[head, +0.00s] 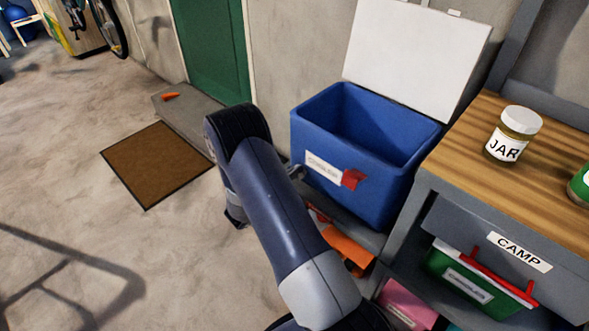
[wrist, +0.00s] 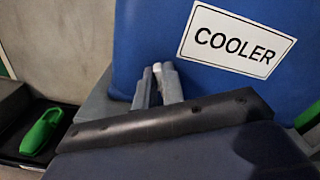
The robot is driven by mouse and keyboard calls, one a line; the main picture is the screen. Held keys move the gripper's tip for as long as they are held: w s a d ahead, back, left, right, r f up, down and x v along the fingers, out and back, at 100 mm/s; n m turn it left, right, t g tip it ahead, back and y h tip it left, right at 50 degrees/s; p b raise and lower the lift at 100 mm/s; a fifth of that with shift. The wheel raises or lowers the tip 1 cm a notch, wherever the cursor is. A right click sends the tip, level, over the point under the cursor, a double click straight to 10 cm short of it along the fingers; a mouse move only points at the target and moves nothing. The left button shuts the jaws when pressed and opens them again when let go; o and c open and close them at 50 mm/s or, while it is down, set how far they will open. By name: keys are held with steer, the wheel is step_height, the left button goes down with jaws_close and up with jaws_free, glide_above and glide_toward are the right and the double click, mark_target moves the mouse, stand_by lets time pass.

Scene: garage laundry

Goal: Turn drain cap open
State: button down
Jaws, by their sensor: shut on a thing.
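The blue cooler (head: 352,130) stands with its white lid (head: 415,50) raised. Its front has a COOLER label and a red piece (head: 352,179) beside the label. In the head view my gripper (head: 296,172) is at the cooler's front left edge, partly hidden behind my arm. In the wrist view my gripper (wrist: 160,70) is against the lower blue wall (wrist: 155,30), left of the label (wrist: 237,40). Its fingers are close together on a small pale piece at the tips, which looks like the drain cap. The fingers cover most of it, so its turn angle cannot be told.
A wooden-topped cabinet (head: 470,135) with a jar (head: 513,135) stands close on the right. Below the cooler is an orange item (head: 350,250). A brown mat (head: 157,163) and open floor lie left. A green object (wrist: 42,135) shows in the wrist view.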

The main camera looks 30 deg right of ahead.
steer(key=n, duration=0.2)
steer(key=n+p, duration=0.1)
steer(key=n, duration=0.1)
steer(key=n+p, duration=0.1)
steer(key=n, duration=0.1)
steer(key=shift+w+a+f, duration=0.15)
steer(key=shift+w+f, duration=0.1)
steer(key=n, duration=0.3)
steer(key=n+p, duration=0.1)
steer(key=n, duration=0.1)
steer(key=shift+f+n, duration=0.4)
steer(key=c, duration=1.5)
jaws_free()
steer(key=v, duration=1)
steer(key=shift+s+a+p, duration=0.1)
steer(key=shift+a+p, duration=0.2)
steer(key=shift+a, duration=0.1)
